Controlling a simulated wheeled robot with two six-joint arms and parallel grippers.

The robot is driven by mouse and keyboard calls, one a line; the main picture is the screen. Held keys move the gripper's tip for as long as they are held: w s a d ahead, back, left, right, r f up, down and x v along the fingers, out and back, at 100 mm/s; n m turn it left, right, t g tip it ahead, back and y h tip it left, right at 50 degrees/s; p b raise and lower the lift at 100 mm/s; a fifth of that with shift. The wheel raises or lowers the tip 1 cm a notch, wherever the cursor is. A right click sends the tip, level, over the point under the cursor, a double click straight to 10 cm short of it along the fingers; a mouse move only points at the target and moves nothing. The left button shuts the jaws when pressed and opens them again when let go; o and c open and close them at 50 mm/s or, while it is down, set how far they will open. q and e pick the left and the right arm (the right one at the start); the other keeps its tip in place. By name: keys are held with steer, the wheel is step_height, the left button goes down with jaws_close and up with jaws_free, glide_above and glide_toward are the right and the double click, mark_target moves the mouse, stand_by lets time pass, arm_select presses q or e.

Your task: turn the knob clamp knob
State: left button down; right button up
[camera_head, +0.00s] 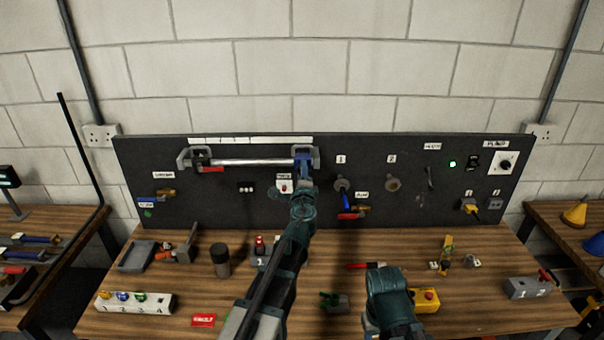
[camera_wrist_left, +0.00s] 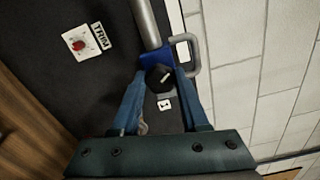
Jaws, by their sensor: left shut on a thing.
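The black clamp knob (camera_wrist_left: 160,78) sits at the end of a silver bar by a blue clamp piece (camera_wrist_left: 151,62) in the left wrist view. My left gripper (camera_wrist_left: 161,84) is shut on the knob, a blue finger on each side. In the head view my left gripper (camera_head: 303,160) is at the right end of the silver bar (camera_head: 248,162) on the dark panel and hides the knob there. My right arm's end (camera_head: 387,295) is low over the bench, its fingers not clearly visible.
The dark panel (camera_head: 420,210) carries a TRIM dial (camera_head: 284,187), valves, hooks and a PURGE knob (camera_head: 505,164). The wooden bench (camera_head: 480,270) holds a grey tray (camera_head: 137,256), a dark cylinder (camera_head: 220,260), a white numbered block (camera_head: 135,302) and a yellow box (camera_head: 425,300).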

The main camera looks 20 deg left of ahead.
arm_select(q)
steer(key=m, duration=0.6)
steer(key=shift+s, duration=0.1)
steer(key=shift+d+m, duration=0.1)
steer(key=shift+m, duration=0.3)
stand_by(0.3)
steer(key=shift+c, duration=2.2)
jaws_free()
